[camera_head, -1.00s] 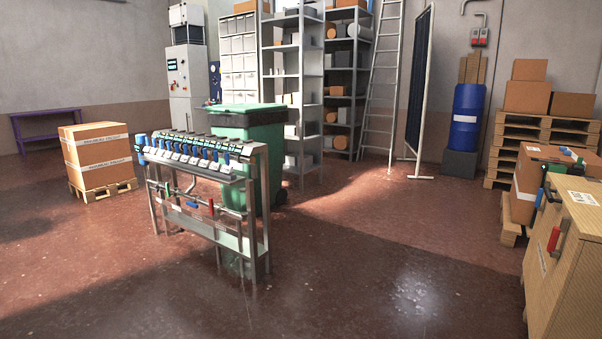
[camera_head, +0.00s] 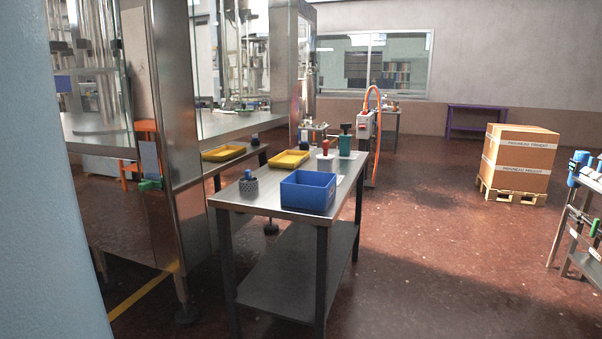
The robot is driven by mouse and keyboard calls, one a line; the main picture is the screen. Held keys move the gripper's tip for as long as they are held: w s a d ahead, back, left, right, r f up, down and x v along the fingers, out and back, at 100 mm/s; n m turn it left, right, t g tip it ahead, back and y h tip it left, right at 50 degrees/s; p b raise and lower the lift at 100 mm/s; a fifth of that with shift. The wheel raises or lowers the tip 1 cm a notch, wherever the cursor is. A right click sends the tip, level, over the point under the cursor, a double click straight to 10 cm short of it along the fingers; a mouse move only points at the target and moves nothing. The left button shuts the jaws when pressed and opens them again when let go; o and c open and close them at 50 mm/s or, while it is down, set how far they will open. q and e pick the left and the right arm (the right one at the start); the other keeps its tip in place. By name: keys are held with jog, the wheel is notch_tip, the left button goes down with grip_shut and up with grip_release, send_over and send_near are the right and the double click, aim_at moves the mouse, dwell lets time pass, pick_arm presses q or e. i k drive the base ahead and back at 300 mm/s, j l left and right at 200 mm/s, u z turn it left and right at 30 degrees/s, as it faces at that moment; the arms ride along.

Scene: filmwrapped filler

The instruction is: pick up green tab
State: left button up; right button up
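I cannot make out for certain which thing is the green tab. A small green part (camera_head: 150,184) juts out low on the steel machine at the left. Another small green part (camera_head: 594,228) shows on the rack at the right edge. A teal-green item with a dark top (camera_head: 345,142) stands at the far end of the steel table. Neither of my grippers is in view.
The steel table (camera_head: 268,196) holds a blue bin (camera_head: 308,191), a yellow tray (camera_head: 289,159), a grey perforated cup (camera_head: 249,187) and a red-topped item (camera_head: 325,149). A boxed pallet (camera_head: 512,192) stands back right. Open red-brown floor (camera_head: 440,270) lies between the table and the rack.

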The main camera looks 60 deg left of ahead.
aim_at(145, 183)
jog(key=u, duration=2.85)
jog(key=i+j+z, duration=0.15)
jog(key=i+j, duration=0.2)
jog(key=i+j+z, duration=0.15)
jog(key=i+j, duration=0.2)
jog(key=j, duration=0.2)
